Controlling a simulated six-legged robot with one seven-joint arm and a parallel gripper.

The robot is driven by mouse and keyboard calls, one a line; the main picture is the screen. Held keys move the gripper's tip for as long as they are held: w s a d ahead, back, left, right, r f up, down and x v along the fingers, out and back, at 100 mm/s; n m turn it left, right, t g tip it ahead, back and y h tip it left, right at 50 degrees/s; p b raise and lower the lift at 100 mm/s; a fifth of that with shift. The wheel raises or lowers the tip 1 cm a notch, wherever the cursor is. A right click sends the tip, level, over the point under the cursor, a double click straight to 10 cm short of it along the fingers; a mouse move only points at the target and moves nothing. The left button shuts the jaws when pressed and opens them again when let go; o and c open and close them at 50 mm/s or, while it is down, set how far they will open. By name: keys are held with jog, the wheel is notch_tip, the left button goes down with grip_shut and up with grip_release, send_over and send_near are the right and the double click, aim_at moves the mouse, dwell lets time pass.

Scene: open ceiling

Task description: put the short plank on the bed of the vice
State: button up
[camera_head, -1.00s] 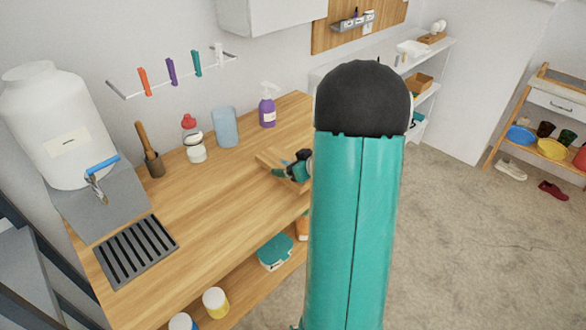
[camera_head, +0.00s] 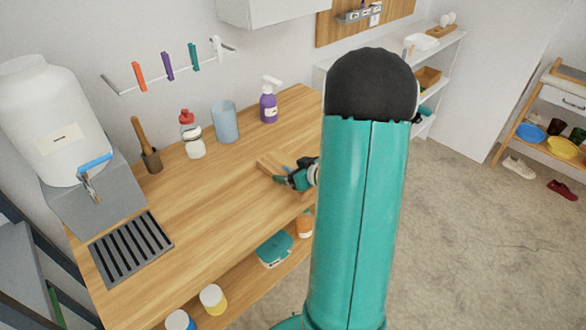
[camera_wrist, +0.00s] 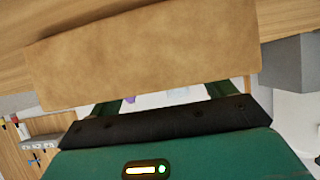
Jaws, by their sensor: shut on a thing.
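The short plank (camera_wrist: 145,55) is a plain light-brown board. It spans most of the upper wrist view, close in front of my gripper (camera_wrist: 170,98). My gripper is shut on it, with its green fingers partly hidden behind the board. In the head view, my gripper (camera_head: 284,178) is above the right part of the wooden counter, beside my large teal arm link. A bit of the plank (camera_head: 268,166) shows at its tips; whether it touches the counter is unclear. I cannot make out a vice in either view.
The counter (camera_head: 200,205) has a clear middle. A purple spray bottle (camera_head: 268,104), blue cup (camera_head: 224,122) and red-capped bottle (camera_head: 192,136) stand along its back. A large white jug (camera_head: 55,125) is at left. White shelves (camera_head: 440,60) stand behind my arm.

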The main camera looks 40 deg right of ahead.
jog(key=shift+d+f, duration=0.1)
jog(key=shift+d, duration=0.05)
jog(key=shift+f, duration=0.15)
jog(key=o, duration=1.2)
jog(key=shift+c, duration=0.2)
jog(key=shift+s+r, duration=0.2)
jog(key=shift+r, duration=0.1)
jog(key=v, duration=1.1)
jog(key=shift+s, duration=0.2)
